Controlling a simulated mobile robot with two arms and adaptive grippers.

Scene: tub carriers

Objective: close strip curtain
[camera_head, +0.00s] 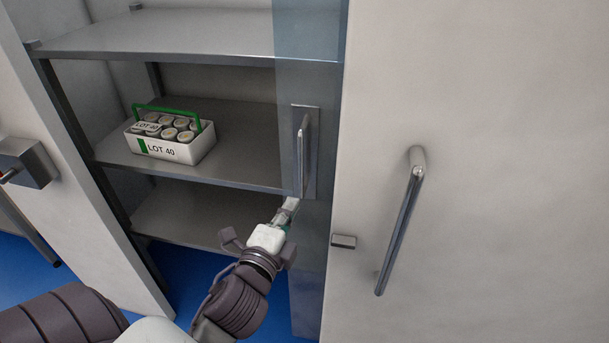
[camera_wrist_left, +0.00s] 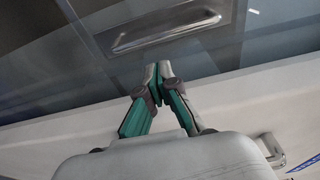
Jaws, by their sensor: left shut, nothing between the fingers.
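The strip curtain (camera_head: 310,60) is a bluish see-through panel, bunched at the right side of the shelf opening beside the white wall. A metal handle (camera_head: 304,150) on a plate is fixed to it; the handle also shows at the top of the left wrist view (camera_wrist_left: 166,32). My left gripper (camera_head: 292,204) is at the lower end of the handle plate. In the left wrist view its fingertips (camera_wrist_left: 158,72) are together with nothing between them, just below the handle and apart from it. Whether the fingers touch the curtain I cannot tell. My right gripper does not show.
A white tub carrier (camera_head: 185,150) with a green handle, marked LOT 40, stands on the middle shelf (camera_head: 240,165). A long bar handle (camera_head: 400,230) and a small block (camera_head: 343,241) are on the white panel at right. A latch box (camera_head: 28,163) is at left.

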